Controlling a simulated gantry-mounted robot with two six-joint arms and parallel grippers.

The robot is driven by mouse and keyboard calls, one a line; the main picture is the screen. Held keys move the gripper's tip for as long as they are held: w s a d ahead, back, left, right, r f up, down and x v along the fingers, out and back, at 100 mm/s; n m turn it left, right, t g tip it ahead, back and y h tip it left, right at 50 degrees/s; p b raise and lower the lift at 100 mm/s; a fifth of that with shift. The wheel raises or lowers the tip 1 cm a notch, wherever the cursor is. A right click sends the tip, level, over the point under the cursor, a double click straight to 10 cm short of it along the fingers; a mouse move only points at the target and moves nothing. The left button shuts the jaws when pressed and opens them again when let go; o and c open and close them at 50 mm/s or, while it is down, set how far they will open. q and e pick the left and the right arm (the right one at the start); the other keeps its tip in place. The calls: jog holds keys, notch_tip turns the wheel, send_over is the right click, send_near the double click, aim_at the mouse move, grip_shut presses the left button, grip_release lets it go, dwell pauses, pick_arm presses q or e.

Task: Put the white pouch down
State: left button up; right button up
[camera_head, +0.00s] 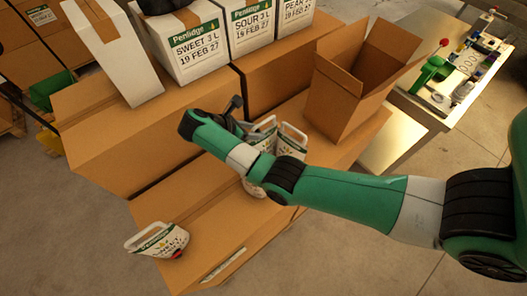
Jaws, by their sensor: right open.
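A white pouch (157,240) with a green label and a dark red spout lies at the front left on a cardboard box. More white pouches (292,141) stand close together on the boxes near the middle, partly hidden behind my green right arm. My right gripper (236,108) is open beside these middle pouches, at their upper left. Its fingers are small and partly hidden by the wrist, and I see no pouch between them. My left gripper is not in view.
An open empty carton (350,95) stands right of the middle pouches. A side table (455,75) with a green tool and small items is at upper right. The front-left carton top has free room.

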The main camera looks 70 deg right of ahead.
aim_at(264, 131)
jog(key=shift+s+d+f, duration=0.1)
jog(key=shift+d+f, duration=0.1)
jog(key=shift+s+d+f, duration=0.1)
jog(key=shift+d+f, duration=0.05)
jog(key=shift+f, duration=0.15)
jog(key=b+x, duration=0.2)
jog(key=shift+s+d+f, duration=0.1)
jog(key=shift+s+f, duration=0.05)
jog(key=shift+f, duration=0.25)
jog(key=shift+s+d+f, duration=0.15)
jog(key=shift+s+d, duration=0.2)
jog(key=shift+d, duration=0.1)
jog(key=shift+d+f, duration=0.2)
grip_shut()
jog(key=shift+r, duration=0.1)
